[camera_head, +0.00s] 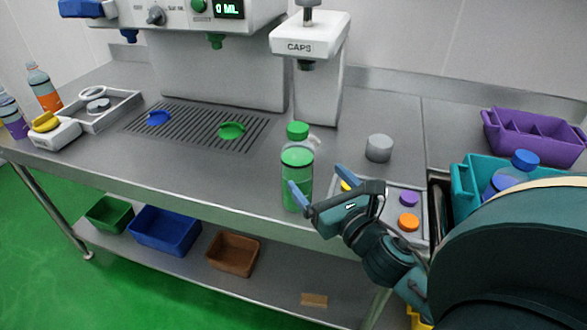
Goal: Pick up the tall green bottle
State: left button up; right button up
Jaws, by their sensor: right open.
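A green bottle (294,185) with a green cap stands upright near the table's front edge, in the middle of the view. My right gripper (322,184) is open and empty, just right of the green bottle. Its left finger overlaps the bottle's lower right side in the picture; its other finger is apart, to the right. I cannot tell whether the left finger touches the bottle. My left gripper is not in view.
A grey cylinder (379,148) stands behind the gripper. A tray (421,184) with coloured caps lies right of the gripper. A teal crate (466,170) and a purple bin (535,137) are at right. The caps machine (310,36) stands behind.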

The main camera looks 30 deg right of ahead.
aim_at(308, 168)
jog(key=w, duration=0.5)
jog(key=shift+d+p, duration=0.15)
jog(key=shift+p, duration=0.15)
jog(key=shift+w+f+p, duration=0.15)
jog(key=shift+w+p, duration=0.05)
jog(key=shift+w, duration=1.15)
jog(key=shift+w+f+p, duration=0.1)
jog(key=shift+w+p, duration=0.1)
jog(key=shift+w, duration=1.15)
jog(key=c, duration=1.4)
jog(key=shift+r, duration=0.1)
jog(key=shift+c, duration=0.4)
